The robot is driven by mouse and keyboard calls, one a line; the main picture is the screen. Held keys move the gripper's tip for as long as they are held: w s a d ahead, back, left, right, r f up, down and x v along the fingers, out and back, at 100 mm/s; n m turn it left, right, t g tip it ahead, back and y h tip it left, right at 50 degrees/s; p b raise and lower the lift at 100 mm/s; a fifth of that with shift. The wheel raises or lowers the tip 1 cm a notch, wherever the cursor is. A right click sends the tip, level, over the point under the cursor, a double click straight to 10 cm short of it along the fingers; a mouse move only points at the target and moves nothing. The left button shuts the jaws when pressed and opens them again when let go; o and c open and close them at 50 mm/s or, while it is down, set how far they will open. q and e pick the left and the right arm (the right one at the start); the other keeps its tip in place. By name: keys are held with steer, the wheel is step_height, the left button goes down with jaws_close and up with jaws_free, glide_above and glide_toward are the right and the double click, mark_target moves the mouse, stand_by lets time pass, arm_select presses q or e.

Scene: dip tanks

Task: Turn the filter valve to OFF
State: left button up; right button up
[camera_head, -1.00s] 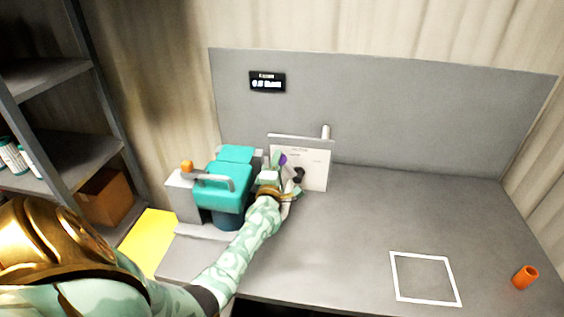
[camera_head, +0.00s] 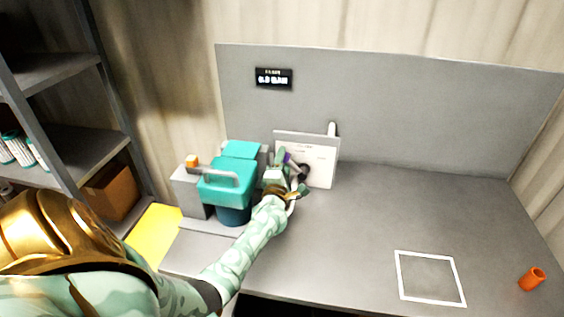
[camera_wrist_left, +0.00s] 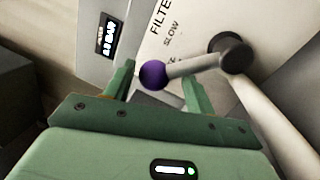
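The filter valve is on a white panel (camera_head: 318,168) standing at the back of the bench. In the left wrist view it has a dark round hub (camera_wrist_left: 232,54) and a grey lever (camera_wrist_left: 192,67) ending in a purple ball knob (camera_wrist_left: 152,75). The lever points left from the hub in that view. The words FILTER and SLOW show on the panel; another label is mostly hidden. My left gripper (camera_wrist_left: 159,76) is open, its green fingers on either side of the knob with gaps visible. In the head view my left gripper (camera_head: 294,174) partly covers the valve. My right gripper is out of view.
A teal-lidded machine (camera_head: 226,188) with a grey handle stands left of the panel, close to my left forearm. A small black display (camera_head: 273,78) hangs on the backboard. A white square outline (camera_head: 430,278) and an orange cylinder (camera_head: 532,279) are at right. The bench's middle is clear.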

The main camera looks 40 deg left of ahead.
arm_select(q)
steer(key=shift+a+r, duration=0.1)
steer(key=shift+s, duration=0.25)
steer(key=p+v, duration=0.1)
steer(key=v, duration=1.5)
steer(key=shift+d, duration=0.25)
steer(key=shift+w, duration=0.15)
